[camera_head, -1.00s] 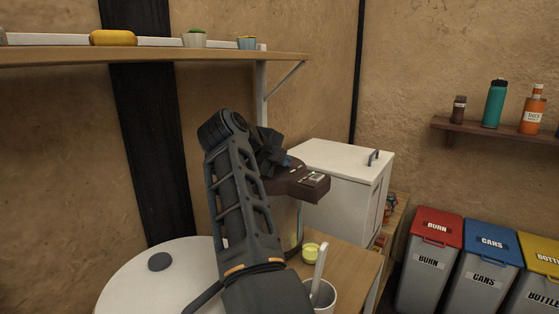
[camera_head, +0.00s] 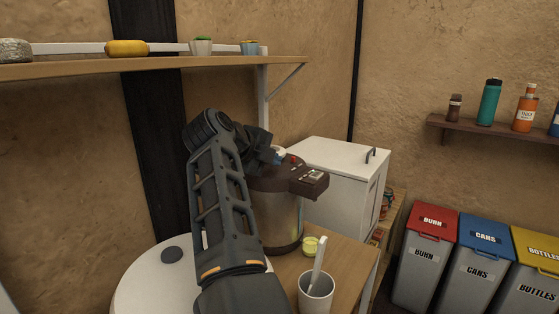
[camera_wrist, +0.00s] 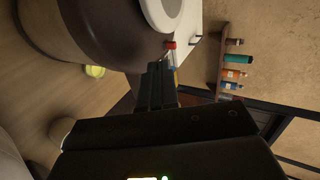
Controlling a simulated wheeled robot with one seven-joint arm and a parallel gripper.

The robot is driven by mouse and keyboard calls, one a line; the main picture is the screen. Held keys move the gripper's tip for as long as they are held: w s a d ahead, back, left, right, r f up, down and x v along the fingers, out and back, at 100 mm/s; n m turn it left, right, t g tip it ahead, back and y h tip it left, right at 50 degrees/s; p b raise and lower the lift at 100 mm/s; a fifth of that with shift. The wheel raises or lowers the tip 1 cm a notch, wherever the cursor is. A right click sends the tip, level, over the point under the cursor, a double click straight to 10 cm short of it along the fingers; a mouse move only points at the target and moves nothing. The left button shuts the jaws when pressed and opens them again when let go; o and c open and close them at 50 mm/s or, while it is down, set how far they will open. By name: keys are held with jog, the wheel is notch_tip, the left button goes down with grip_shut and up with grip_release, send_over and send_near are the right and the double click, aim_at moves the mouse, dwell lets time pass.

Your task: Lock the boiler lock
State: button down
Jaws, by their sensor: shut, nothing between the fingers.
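The boiler (camera_head: 279,212) stands on the wooden table, with a brown lid, a brown spout-like front and a silvery brown body. My arm covers its left side in the head view. A small red piece (camera_head: 293,158) shows at the top of the boiler. In the wrist view the boiler (camera_wrist: 105,30) fills the upper left, and the red piece (camera_wrist: 170,45) is just beyond my fingertips. I cannot tell whether this piece is the lock. My gripper (camera_wrist: 160,68) is shut and empty beside the boiler's upper edge, and I cannot tell whether it touches.
A white cup with a spoon (camera_head: 316,292) and a yellow-green small item (camera_head: 309,246) stand in front of the boiler. A white box (camera_head: 342,180) is behind it. A round white top (camera_head: 150,290) is at left. A wall shelf (camera_head: 150,66) hangs above.

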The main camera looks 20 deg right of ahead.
jog(key=b+v, duration=0.1)
jog(key=v, duration=0.6)
jog(key=shift+s, duration=0.2)
jog(key=shift+a+r, duration=0.1)
jog(key=shift+a, duration=0.05)
